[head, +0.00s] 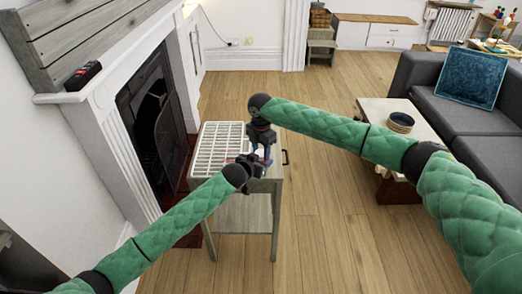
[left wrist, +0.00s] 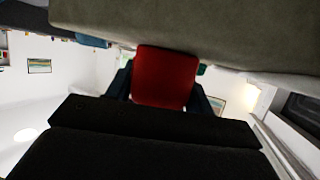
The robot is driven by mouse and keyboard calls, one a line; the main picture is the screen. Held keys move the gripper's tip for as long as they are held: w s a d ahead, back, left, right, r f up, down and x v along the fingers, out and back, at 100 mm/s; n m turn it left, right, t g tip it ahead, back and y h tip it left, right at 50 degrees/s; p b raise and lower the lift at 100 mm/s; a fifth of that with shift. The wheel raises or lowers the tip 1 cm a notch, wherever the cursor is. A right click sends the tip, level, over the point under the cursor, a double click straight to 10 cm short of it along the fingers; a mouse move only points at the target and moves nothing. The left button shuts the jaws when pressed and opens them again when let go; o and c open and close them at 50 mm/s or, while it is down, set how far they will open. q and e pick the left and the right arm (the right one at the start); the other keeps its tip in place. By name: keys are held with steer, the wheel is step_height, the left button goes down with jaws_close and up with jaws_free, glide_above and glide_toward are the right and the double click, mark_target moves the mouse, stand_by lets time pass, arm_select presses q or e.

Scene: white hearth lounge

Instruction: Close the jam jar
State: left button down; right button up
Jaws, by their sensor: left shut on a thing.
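A small red thing (left wrist: 165,78), which looks like the jam jar, sits between the fingers of my left gripper (left wrist: 165,95) in the left wrist view; the gripper is shut on it. In the head view my left gripper (head: 262,161) is at the right edge of a small grey side table (head: 225,187). My right gripper (head: 262,140) points down from above, very close to the left one. The jar and lid are mostly hidden behind the grippers in the head view, and I cannot tell whether the right gripper is open or holds something.
A white rack (head: 218,147) covers much of the side table's top. The fireplace (head: 150,110) stands close on the left. A coffee table (head: 400,107) with stacked bowls (head: 401,121) and a grey sofa (head: 433,76) stand on the right. The wooden floor between is clear.

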steer(key=shift+c, duration=1.3)
steer(key=m, duration=0.6)
steer(key=shift+m, duration=0.4)
steer(key=o, duration=1.1)
steer(key=shift+r, duration=2.25)
